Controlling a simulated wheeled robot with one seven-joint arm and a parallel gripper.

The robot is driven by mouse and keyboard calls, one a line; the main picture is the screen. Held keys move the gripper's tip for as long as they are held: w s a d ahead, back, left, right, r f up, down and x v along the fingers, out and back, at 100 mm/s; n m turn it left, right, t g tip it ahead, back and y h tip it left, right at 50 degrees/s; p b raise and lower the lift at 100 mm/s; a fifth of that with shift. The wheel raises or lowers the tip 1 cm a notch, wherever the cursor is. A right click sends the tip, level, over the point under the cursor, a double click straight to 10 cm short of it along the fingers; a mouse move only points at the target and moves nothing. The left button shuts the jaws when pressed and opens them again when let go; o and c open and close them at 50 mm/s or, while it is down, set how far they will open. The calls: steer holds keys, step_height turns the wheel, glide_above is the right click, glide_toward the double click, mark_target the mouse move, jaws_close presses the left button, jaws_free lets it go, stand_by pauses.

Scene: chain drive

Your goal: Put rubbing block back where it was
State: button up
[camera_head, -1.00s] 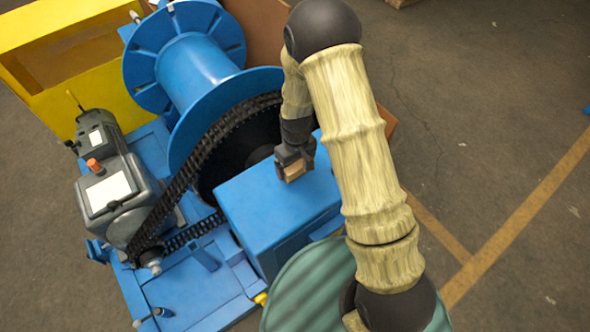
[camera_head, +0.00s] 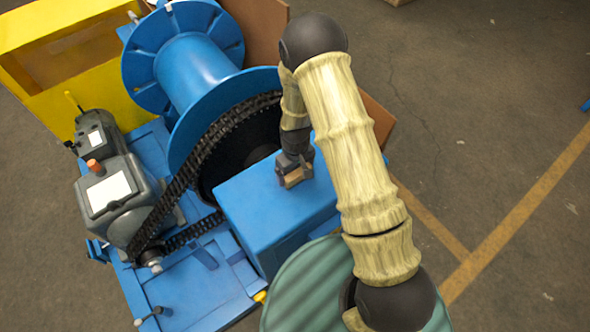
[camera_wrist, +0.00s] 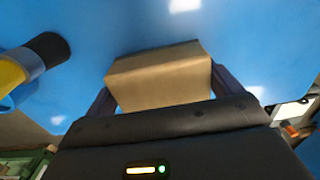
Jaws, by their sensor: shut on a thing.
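The rubbing block is a small tan-brown block (camera_head: 293,178) at the tip of my gripper (camera_head: 295,172) in the head view. My gripper is shut on it, over the top of the blue box (camera_head: 250,207) beside the chain. In the wrist view the block (camera_wrist: 160,77) sits between the two dark fingers (camera_wrist: 160,90), with the blue surface (camera_wrist: 120,25) behind it. I cannot tell whether the block touches the box top.
The black chain (camera_head: 190,170) and blue reel (camera_head: 195,75) stand left of the box. A grey motor (camera_head: 115,195) is further left. A dark-capped yellow cylinder (camera_wrist: 30,65) shows in the wrist view. Open floor (camera_head: 480,130) lies to the right.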

steer(key=shift+f, duration=0.2)
steer(key=o, duration=0.7)
steer(key=shift+r, duration=0.1)
steer(key=shift+r, duration=0.1)
step_height(320, 180, up, 12)
steer(key=b, duration=0.2)
steer(key=shift+b, duration=0.3)
